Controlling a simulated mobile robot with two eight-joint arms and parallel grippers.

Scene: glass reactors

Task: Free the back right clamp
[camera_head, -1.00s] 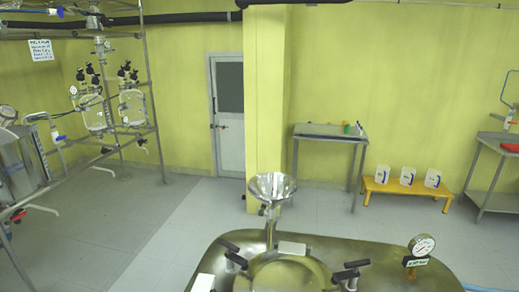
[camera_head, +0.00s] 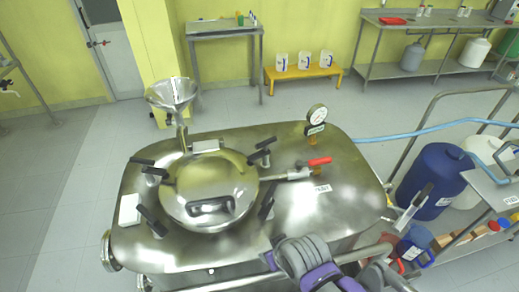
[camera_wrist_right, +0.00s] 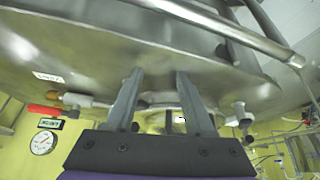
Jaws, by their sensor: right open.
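The back right clamp (camera_head: 262,152) is a black-handled clamp on a steel post at the back right edge of the round lid (camera_head: 185,180). The lid sits on the steel reactor top (camera_head: 330,205). Part of my right arm shows at the bottom of the head view, in front of the reactor and apart from this clamp; its fingers cannot be made out there. In the right wrist view my right gripper (camera_wrist_right: 157,82) is open with nothing between its fingers. Reactor fittings show beyond it, but I cannot tell which clamp is which. My left gripper is not in view.
Other clamps stand at the lid's back left (camera_head: 150,167), front left (camera_head: 152,220) and front right (camera_head: 267,205). A red-handled valve (camera_head: 318,162), a gauge (camera_head: 317,115) and a funnel (camera_head: 172,95) rise around the lid. A blue drum (camera_head: 432,180) stands at the right.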

